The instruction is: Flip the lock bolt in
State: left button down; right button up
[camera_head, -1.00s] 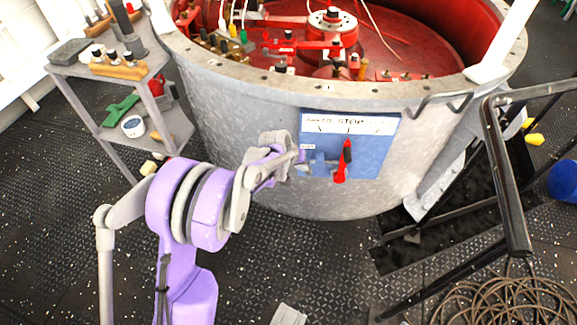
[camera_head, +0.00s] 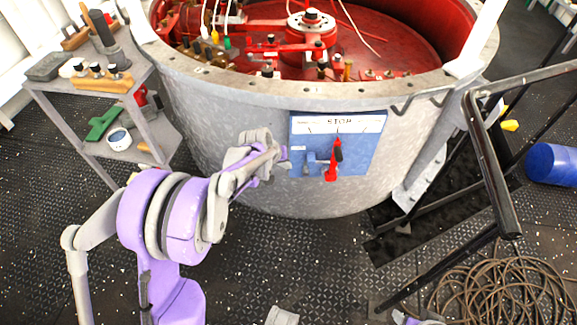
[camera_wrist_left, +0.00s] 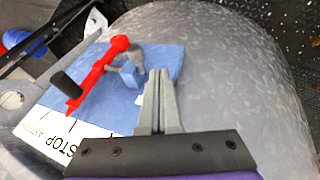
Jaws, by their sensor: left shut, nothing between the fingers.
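A blue panel (camera_head: 357,154) with a white STOP label (camera_head: 340,122) is on the side of the grey drum. A red lever (camera_head: 332,165) with a black grip stands near upright on it. Left of the lever is a small blue-grey lock bolt (camera_head: 311,160), which shows in the left wrist view as a grey piece (camera_wrist_left: 133,66) beside the red lever (camera_wrist_left: 98,75). My left gripper (camera_head: 284,158) is shut and empty, just left of the panel; in the left wrist view its fingers (camera_wrist_left: 160,85) point at the panel's edge near the bolt. Contact cannot be told.
The large grey drum (camera_head: 235,125) with a red interior fills the middle. A shelf cart (camera_head: 90,98) with tools stands at left. Black railings (camera_head: 492,165) stand at right, with coiled cable (camera_head: 500,295) on the floor and a blue cylinder (camera_head: 552,164) beyond.

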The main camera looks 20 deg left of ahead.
pick_arm(q)
jog(key=d+p+v, duration=0.1)
jog(key=v, duration=0.7)
jog(key=shift+a+r+p, duration=0.2)
jog(key=shift+a+p, duration=0.05)
jog(key=shift+p, duration=0.05)
pick_arm(e)
jog(key=shift+d+r, duration=0.15)
jog(key=shift+r, duration=0.45)
jog(key=shift+d+r, duration=0.15)
jog(key=shift+r, duration=0.45)
pick_arm(q)
jog(key=s+d+r+m, duration=0.15)
jog(key=s+d, duration=0.25)
jog(key=s, duration=0.4)
jog(key=s+d+r+m, duration=0.1)
jog(key=s+d+r, duration=0.25)
jog(key=s, duration=0.45)
jog(key=s+d+f+m+y, duration=0.2)
jog(key=s+f+m, duration=0.1)
jog(key=s, duration=1.1)
jog(key=w+r+p, duration=0.3)
jog(key=r+p, duration=1.3)
jog(key=r, duration=0.2)
jog(key=shift+d+r, duration=0.15)
jog(key=shift+r, duration=0.2)
pick_arm(e)
notch_tip(320, 180, up, 18)
jog(key=w, duration=0.2)
jog(key=shift+t, duration=0.4)
